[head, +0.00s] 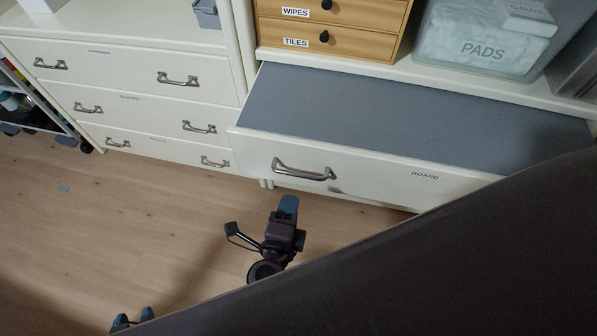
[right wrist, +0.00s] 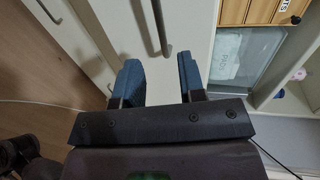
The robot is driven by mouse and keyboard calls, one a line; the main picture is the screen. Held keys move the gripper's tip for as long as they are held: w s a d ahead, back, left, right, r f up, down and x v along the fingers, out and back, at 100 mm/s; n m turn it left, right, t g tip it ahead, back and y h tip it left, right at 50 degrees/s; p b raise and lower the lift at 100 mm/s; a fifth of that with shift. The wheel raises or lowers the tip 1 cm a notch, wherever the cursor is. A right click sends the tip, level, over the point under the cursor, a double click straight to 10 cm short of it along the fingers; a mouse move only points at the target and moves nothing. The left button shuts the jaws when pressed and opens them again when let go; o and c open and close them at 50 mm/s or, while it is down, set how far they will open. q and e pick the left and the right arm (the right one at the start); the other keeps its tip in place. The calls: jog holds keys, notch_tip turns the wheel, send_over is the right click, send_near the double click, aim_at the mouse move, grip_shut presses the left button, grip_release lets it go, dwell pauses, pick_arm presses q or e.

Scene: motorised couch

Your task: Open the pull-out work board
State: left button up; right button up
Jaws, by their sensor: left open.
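The pull-out work board (head: 400,112) is out from the cabinet, its flat grey top showing. Its white front, labelled BOARD, carries a metal bar handle (head: 303,172) at the left part. My right gripper (head: 288,205) is in front of and below the handle in the head view, apart from it. In the right wrist view its two blue fingers (right wrist: 160,80) are spread with nothing between them, and a handle (right wrist: 161,28) lies beyond the tips. My left gripper (head: 133,318) shows only its two blue fingertips, apart, low at the left over the floor.
A white chest of drawers (head: 140,75) with metal handles stands to the left. A wooden drawer box (head: 340,30) and a clear PADS bin (head: 482,45) sit behind the board. A large dark shape covers the lower right of the head view.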

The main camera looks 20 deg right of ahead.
aim_at(299, 175)
jog(key=x, duration=1)
jog(key=shift+w+d+b, duration=0.1)
jog(key=shift+w+b, duration=0.15)
jog(key=shift+b, duration=0.05)
grip_shut()
